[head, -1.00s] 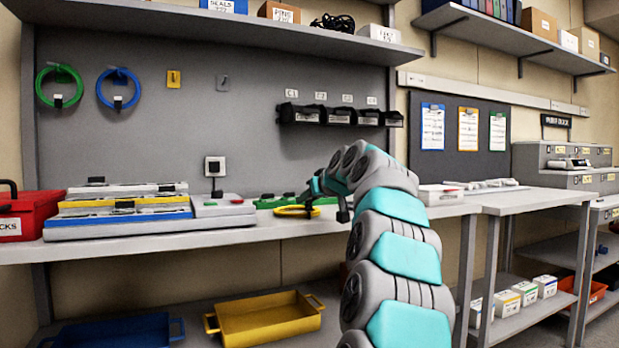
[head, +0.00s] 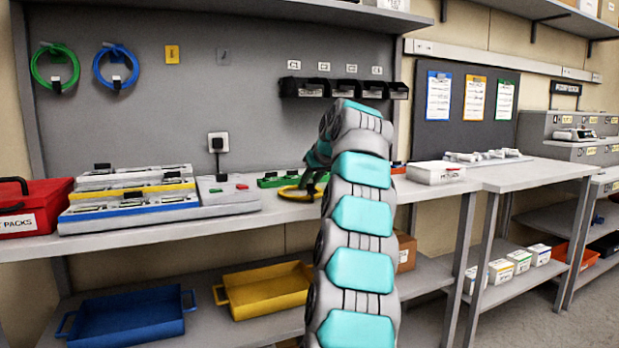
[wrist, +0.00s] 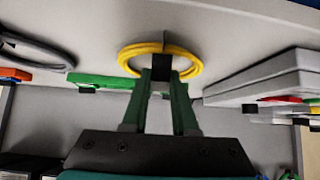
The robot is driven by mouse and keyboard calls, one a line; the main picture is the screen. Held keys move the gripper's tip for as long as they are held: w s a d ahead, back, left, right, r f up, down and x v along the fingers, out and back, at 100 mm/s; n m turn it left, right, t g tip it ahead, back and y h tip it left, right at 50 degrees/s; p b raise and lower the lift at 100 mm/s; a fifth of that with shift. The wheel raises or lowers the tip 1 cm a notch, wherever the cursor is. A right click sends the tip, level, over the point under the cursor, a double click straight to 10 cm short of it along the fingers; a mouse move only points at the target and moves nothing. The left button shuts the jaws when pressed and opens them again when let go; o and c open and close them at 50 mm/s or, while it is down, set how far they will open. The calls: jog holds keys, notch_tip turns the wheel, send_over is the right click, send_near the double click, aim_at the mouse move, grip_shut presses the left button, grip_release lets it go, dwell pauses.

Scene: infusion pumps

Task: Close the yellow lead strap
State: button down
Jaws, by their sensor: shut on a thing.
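The yellow lead (head: 293,194) is a coiled ring on the grey bench in the head view. In the wrist view the yellow coil (wrist: 133,50) shows at top centre, with a black strap (wrist: 161,66) on its near side. My gripper (wrist: 161,72) has its two green fingers on either side of the black strap and is shut on it. My gripper (head: 317,180) also shows in the head view at the right of the coil, partly hidden by my arm. I cannot tell whether the strap is fully closed.
A green strip (head: 280,180) lies behind the coil. A grey unit with red and green buttons (head: 228,195) stands to its left. Green (head: 40,70) and blue (head: 101,70) coiled leads hang on the wall panel. Yellow (head: 265,290) and blue (head: 125,320) trays are below.

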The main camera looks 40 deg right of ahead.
jog(key=shift+w+f+g+p, duration=0.1)
jog(key=shift+g+p, duration=0.2)
jog(key=shift+p, duration=0.05)
dwell(0.4)
jog(key=c, duration=0.7)
grip_release()
